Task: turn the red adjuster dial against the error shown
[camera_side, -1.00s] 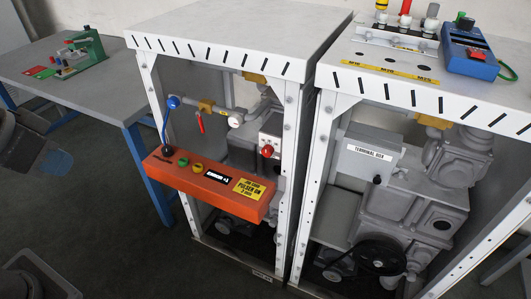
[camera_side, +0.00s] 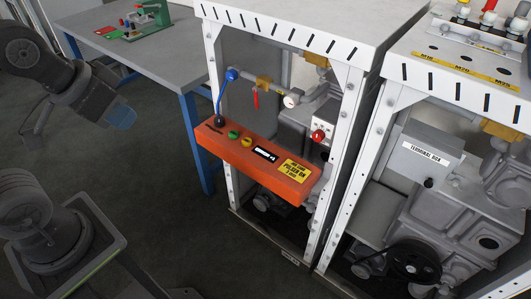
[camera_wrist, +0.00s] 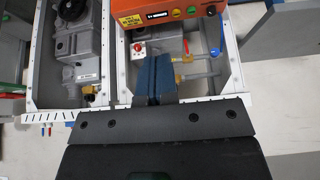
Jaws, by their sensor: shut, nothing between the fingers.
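The red adjuster dial (camera_side: 318,136) sits on a white box (camera_side: 324,126) inside the left white frame, right of the orange panel's display. It also shows in the wrist view (camera_wrist: 138,47). The orange panel (camera_side: 215,142) carries a small black display (camera_side: 265,154) with white text, a plus sign and a digit, too small to read surely. My gripper (camera_side: 121,117) is left of the frame, well apart from the dial. In the wrist view its blue fingers (camera_wrist: 153,78) are together with nothing between them.
The panel has a green button (camera_side: 234,134), a yellow button (camera_side: 246,142) and a yellow label (camera_side: 294,170). A red-handled valve (camera_side: 256,98) and gauge (camera_side: 291,101) stand above it. A grey table (camera_side: 165,60) is behind. Open floor separates my gripper from the frame.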

